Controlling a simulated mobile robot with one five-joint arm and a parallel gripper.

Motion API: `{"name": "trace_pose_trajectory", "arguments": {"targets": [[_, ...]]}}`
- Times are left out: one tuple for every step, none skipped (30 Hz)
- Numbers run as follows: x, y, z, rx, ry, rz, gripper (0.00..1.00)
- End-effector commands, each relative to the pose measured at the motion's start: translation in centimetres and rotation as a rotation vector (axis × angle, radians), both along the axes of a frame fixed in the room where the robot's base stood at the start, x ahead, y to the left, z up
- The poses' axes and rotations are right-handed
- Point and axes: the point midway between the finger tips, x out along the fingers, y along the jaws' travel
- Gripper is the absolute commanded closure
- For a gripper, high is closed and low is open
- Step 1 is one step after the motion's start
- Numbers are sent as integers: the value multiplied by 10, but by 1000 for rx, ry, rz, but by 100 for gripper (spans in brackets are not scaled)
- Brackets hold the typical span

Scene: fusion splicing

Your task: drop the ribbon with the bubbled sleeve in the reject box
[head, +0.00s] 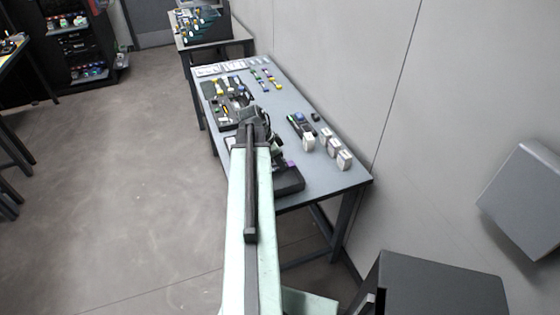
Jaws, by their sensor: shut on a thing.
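My gripper (255,118) is at the far end of my pale green arm, over the left side of the long grey table (310,175). It is dark and small in the head view. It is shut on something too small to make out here. I cannot tell whether that is the ribbon with the bubbled sleeve. Several small coloured pieces (266,76) lie on the far part of the table, too small to identify. A black box-like object (290,181) stands at the near end, partly hidden by my arm. I cannot tell whether it is the reject box.
Several white blocks (328,143) stand along the right edge beside a dark device (297,123). Dark mats with tools (222,88) lie to the left. A second table (215,46) stands beyond. The wall closes the right side; the floor (120,170) at left is open.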

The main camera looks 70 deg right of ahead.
Motion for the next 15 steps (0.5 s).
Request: {"name": "trace_pose_trajectory", "arguments": {"targets": [[0,0,-15,0,0,0,100],[0,0,-20,0,0,0,100],[0,0,-25,0,0,1,100],[1,0,-29,0,0,1,100],[1,0,-34,0,0,1,100],[1,0,-39,0,0,1,100],[1,0,-43,0,0,1,100],[1,0,-47,0,0,1,100],[1,0,-53,0,0,1,100],[1,0,-57,0,0,1,100],[1,0,-60,0,0,1,100],[1,0,-64,0,0,1,100],[1,0,-66,0,0,1,100],[1,0,-68,0,0,1,100],[1,0,-69,0,0,1,100]]}}
